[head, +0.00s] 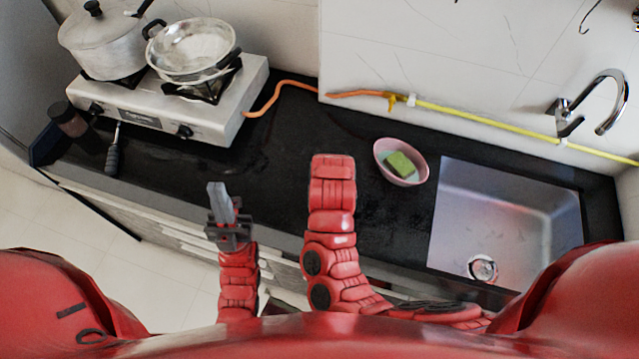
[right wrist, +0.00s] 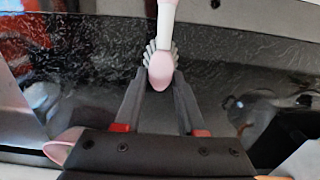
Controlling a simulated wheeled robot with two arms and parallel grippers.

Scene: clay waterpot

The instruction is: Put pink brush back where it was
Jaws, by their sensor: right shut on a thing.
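The pink brush (right wrist: 162,72) shows in the right wrist view, with a pink head, a pale handle running up out of the picture and grey bristles. My right gripper (right wrist: 159,88) is shut on it, one dark finger on each side of the head. In the head view my right forearm hides the right gripper and the brush. My left gripper (head: 220,200) is over the counter's front edge at centre left, its grey fingers together and empty.
A pink bowl (head: 381,165) with a green sponge (head: 400,164) stands left of the steel sink (head: 500,215). A gas stove (head: 215,122) carries a pot (head: 103,45) and a pan (head: 192,50). The black counter between stove and bowl is mostly clear.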

